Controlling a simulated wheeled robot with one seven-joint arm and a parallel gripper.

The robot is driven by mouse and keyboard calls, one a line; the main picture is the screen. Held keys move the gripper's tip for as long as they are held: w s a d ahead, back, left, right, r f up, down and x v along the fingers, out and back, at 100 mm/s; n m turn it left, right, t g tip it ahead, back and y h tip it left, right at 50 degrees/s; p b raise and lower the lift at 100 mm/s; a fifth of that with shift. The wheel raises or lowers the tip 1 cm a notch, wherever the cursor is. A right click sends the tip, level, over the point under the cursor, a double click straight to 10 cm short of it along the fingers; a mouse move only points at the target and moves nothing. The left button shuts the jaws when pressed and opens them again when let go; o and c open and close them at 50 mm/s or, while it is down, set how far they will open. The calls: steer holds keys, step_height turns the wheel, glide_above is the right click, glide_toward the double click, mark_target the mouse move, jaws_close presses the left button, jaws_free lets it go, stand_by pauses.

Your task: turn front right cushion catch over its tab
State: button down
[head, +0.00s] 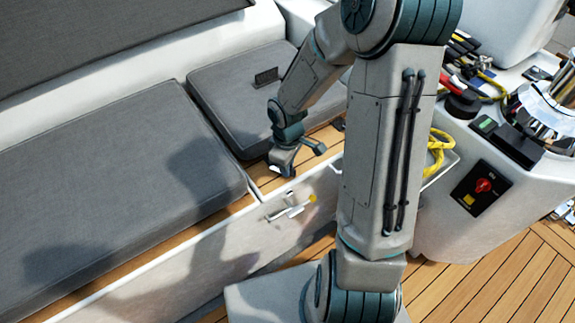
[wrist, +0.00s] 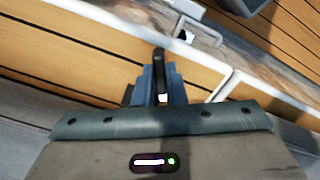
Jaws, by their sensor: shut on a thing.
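My gripper (head: 284,168) is low over the wooden strip at the front edge of the right grey cushion (head: 222,98). In the wrist view my gripper (wrist: 160,78) is closed around a narrow dark upright piece (wrist: 159,56), which appears to be the front right cushion catch. The jaws hide most of it, and I cannot tell how far it is turned. The tab under it is not clearly visible.
A silver latch (head: 290,208) with a yellow dot sits on the white seat front; it also shows in the wrist view (wrist: 190,30). A larger grey cushion (head: 120,190) lies left. A console with a red switch (head: 484,186) and yellow rope (head: 437,150) are right.

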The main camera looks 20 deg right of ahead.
steer(key=m+b, duration=0.1)
steer(key=m, duration=0.4)
steer(key=shift+m, duration=0.4)
stand_by(0.3)
steer(key=c, duration=1.5)
jaws_free()
step_height(320, 180, up, 14)
steer(key=p, duration=0.4)
steer(key=shift+f, duration=0.15)
